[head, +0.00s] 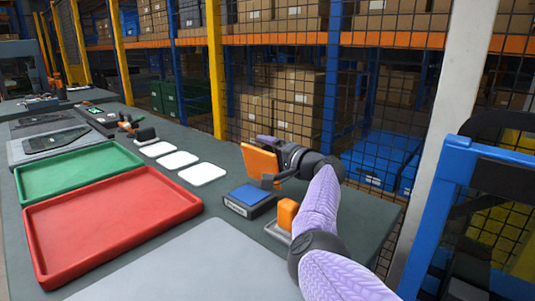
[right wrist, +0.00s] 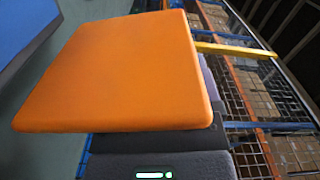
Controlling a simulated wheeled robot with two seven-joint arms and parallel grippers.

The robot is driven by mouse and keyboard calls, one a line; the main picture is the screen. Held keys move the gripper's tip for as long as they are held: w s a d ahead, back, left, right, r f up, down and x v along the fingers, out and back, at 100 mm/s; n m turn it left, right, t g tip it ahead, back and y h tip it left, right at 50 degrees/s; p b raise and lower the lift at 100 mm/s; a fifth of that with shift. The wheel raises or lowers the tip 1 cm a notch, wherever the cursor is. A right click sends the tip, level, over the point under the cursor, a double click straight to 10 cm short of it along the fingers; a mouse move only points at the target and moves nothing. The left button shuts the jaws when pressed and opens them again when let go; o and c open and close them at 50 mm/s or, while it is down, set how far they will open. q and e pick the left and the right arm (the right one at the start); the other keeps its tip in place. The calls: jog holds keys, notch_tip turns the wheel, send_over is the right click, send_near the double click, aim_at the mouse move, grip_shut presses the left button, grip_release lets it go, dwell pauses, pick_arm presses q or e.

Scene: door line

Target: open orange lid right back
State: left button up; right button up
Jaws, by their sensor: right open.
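The orange lid (head: 259,162) is a flat, square-cornered panel standing steeply tilted behind a dark box with a blue top (head: 248,198). In the right wrist view the orange lid (right wrist: 125,75) fills much of the picture, close to the camera. My right gripper (head: 277,160) is open, at the lid's right and back side in the head view. The lid hides part of its fingers, so I cannot tell whether they touch it. The lid's lower edge and any hinge are not clear. My left gripper is in neither view.
An orange block (head: 287,213) on a pale base stands right of the blue-topped box, beside my right arm. A red tray (head: 105,224), a green tray (head: 75,172) and white pads (head: 202,174) lie to the left. Mesh fence and a pale post (head: 450,120) stand behind the table.

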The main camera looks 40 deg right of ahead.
grip_shut()
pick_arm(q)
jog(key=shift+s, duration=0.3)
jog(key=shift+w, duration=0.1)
